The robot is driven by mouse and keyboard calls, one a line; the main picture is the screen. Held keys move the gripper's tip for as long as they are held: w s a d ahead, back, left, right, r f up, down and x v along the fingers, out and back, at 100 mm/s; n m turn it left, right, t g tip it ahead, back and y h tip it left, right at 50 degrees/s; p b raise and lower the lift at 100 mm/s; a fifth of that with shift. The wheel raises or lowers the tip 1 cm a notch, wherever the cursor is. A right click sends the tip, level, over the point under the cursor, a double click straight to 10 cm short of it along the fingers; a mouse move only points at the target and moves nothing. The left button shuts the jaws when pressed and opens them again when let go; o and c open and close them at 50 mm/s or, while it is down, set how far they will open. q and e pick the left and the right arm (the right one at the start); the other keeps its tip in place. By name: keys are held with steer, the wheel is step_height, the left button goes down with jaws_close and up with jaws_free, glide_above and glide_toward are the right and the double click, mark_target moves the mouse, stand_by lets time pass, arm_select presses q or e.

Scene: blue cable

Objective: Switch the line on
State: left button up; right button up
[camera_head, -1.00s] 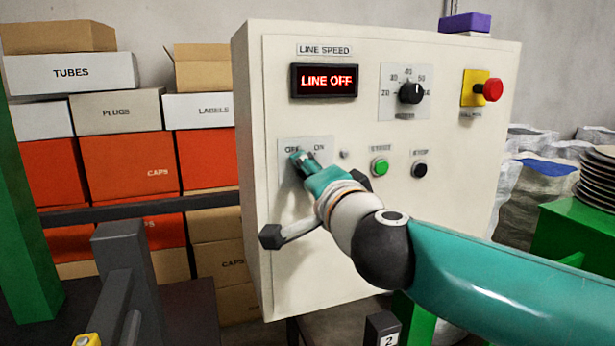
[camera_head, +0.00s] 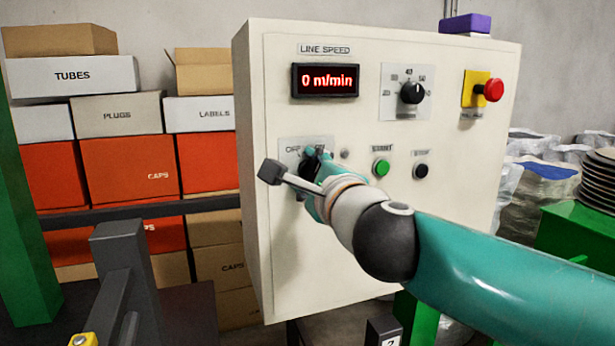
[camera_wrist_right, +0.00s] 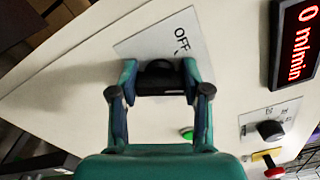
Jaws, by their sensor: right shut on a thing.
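The white control cabinet (camera_head: 400,235) stands in the middle of the head view. Its display (camera_head: 325,80) reads "0 m/min" in red and also shows in the right wrist view (camera_wrist_right: 296,42). My right gripper (camera_head: 312,158) is at the OFF/ON switch plate (camera_head: 290,146) and largely covers it. In the right wrist view my gripper (camera_wrist_right: 160,80) is shut on the black switch knob (camera_wrist_right: 158,70), one finger on each side. The OFF label shows beside it; the ON label is hidden. My left gripper is not in view.
A green button (camera_head: 381,168), a black button (camera_head: 421,171), a speed dial (camera_head: 411,92) and a red emergency button (camera_head: 492,90) sit on the panel. Stacked boxes (camera_head: 125,165) stand left, and sacks (camera_head: 530,190) stand right.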

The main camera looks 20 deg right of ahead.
steer(key=shift+a+f+m, duration=0.1)
steer(key=shift+f+m, duration=0.2)
steer(key=shift+m, duration=0.3)
steer(key=o, duration=1.1)
steer(key=shift+o, duration=0.3)
steer(key=shift+r, duration=0.15)
steer(key=s, duration=1.2)
steer(key=shift+d, duration=0.3)
